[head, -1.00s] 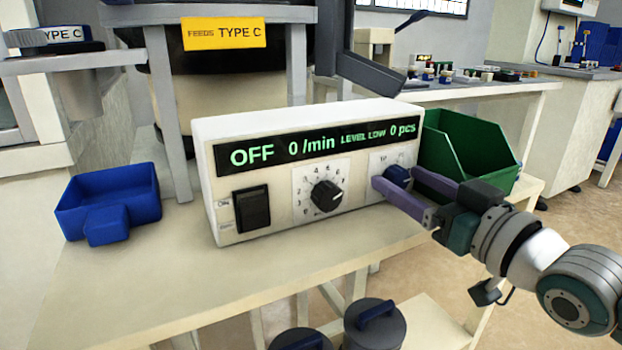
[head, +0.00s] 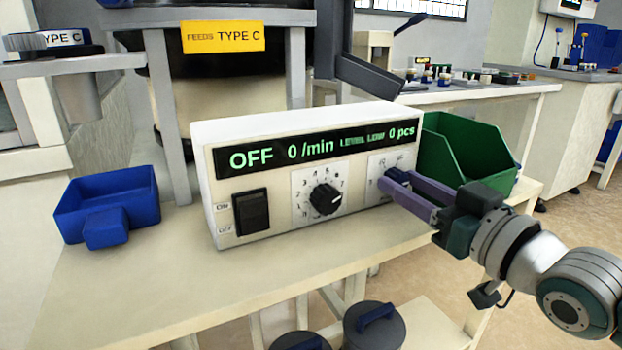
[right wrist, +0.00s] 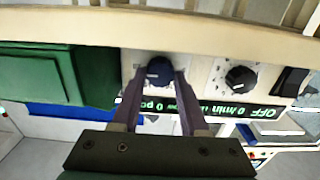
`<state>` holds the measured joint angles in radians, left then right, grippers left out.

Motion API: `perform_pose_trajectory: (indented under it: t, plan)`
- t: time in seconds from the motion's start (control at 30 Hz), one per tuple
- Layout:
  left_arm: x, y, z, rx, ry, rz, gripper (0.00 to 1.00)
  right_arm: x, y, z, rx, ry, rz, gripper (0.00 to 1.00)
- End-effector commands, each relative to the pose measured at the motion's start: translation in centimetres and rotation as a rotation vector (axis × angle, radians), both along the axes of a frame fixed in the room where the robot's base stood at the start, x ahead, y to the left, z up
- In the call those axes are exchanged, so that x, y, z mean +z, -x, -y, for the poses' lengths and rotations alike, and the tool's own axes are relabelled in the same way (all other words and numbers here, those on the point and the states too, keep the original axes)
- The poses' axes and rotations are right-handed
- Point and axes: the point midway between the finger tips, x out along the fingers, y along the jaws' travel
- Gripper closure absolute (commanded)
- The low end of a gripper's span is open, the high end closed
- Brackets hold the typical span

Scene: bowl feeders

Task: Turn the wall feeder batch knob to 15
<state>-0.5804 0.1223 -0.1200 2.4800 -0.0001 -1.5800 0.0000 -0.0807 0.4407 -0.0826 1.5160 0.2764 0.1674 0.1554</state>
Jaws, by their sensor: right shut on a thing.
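The feeder control box (head: 270,238) is cream, with a dark display reading OFF, 0 /min, LEVEL LOW, 0 pcs. The fingers hide part of the dial, and the setting cannot be read. My left gripper is not in view.
A black knob (head: 326,199) and a black rocker switch (head: 251,211) share the front panel. A green bin (head: 470,150) stands close by on the right, a blue tray (head: 108,205) on the left. The bench (head: 190,285) before the box is clear.

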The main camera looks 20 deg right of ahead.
Motion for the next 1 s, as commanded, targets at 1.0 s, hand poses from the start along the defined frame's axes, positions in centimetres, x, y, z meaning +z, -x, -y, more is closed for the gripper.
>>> perform_pose_trajectory:
  t: [1.0]
  plan:
    - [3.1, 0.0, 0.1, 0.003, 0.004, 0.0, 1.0, 0.0, 0.0, -0.2, -0.001, 0.712, 0.056, 1.0]
